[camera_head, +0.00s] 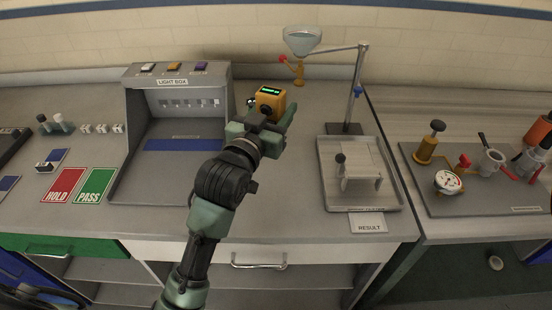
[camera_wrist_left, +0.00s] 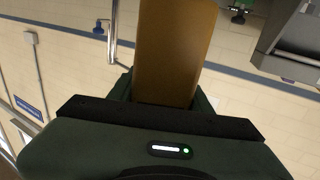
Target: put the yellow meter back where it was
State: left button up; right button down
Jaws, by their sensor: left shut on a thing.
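The yellow meter (camera_head: 270,101) is a small yellow block with a dark display and green digits. My left gripper (camera_head: 268,125) is shut on it, above the counter between the light box and the funnel stand. In the left wrist view the meter (camera_wrist_left: 172,50) fills the upper middle as a brownish-yellow slab between the dark jaws (camera_wrist_left: 165,100). I cannot tell from these views whether the meter touches the counter. My right gripper is not in view.
The light box (camera_head: 175,75) stands left of the gripper. The funnel stand (camera_head: 357,90) with its tray (camera_head: 390,195) is to the right. HOLD (camera_head: 63,186) and PASS (camera_head: 94,186) cards lie at left. Counter in front of the gripper is clear.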

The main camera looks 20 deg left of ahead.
pick_arm(q)
notch_tip(320, 180, down, 14)
jog(key=shift+w, duration=0.1)
dwell(0.5)
